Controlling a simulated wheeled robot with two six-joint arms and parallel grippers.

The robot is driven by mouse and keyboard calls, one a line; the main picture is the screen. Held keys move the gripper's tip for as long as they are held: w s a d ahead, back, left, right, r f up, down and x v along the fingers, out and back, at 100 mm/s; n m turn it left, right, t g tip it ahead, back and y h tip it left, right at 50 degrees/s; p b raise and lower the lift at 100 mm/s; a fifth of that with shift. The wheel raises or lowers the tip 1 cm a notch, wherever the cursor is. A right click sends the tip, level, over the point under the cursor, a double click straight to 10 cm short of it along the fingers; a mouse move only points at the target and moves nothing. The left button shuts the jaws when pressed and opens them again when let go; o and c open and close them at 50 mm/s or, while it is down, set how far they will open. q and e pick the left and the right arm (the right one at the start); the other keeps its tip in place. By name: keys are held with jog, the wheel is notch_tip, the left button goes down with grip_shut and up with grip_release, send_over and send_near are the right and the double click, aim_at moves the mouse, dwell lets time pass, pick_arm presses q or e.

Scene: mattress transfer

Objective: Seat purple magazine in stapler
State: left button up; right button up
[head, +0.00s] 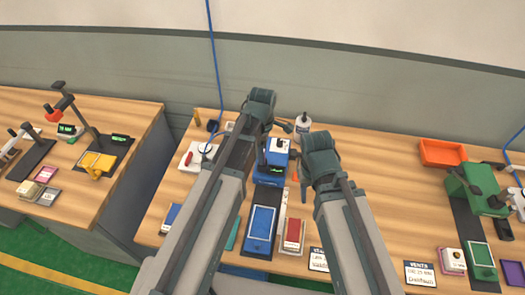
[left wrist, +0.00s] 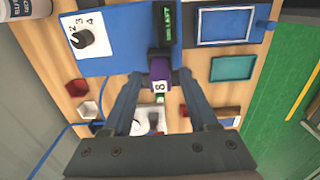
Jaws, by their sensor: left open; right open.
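The blue stapler (head: 270,178) stands at the middle of the bench; in the left wrist view its body (left wrist: 115,42) shows a numbered dial and a lit display. The purple magazine (left wrist: 160,74), with a white label marked 8, is at the stapler's edge below a dark block. I cannot tell how deep it sits. My left gripper (left wrist: 160,84) is open, with one finger on each side of the magazine and gaps visible. My right gripper (head: 304,176) is right of the stapler.
A blue tray (head: 261,222) and a red-topped stack (head: 293,234) lie in front of the stapler. A white bottle (head: 303,122) stands behind. An orange bin (head: 442,152) and a green machine (head: 476,187) are at right. Bench between is mostly clear.

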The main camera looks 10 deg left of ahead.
pick_arm(q)
notch_tip(320, 180, up, 11)
jog(key=p, duration=1)
jog(key=s+d+m, duration=0.2)
jog(key=s+m, duration=0.5)
jog(key=m, duration=0.4)
jog(key=s+d+m+y, duration=0.1)
jog(key=s+d+m, duration=0.2)
jog(key=s+m, duration=0.4)
jog(key=shift+d+f+m, duration=0.2)
jog(key=shift+d+m, duration=0.05)
jog(key=shift+m, duration=1.65)
jog(key=shift+f+b, duration=0.1)
jog(key=shift+b, duration=0.2)
notch_tip(320, 180, down, 14)
jog(key=b, duration=1.3)
jog(key=shift+r+b, duration=0.2)
jog(key=shift+b, duration=0.1)
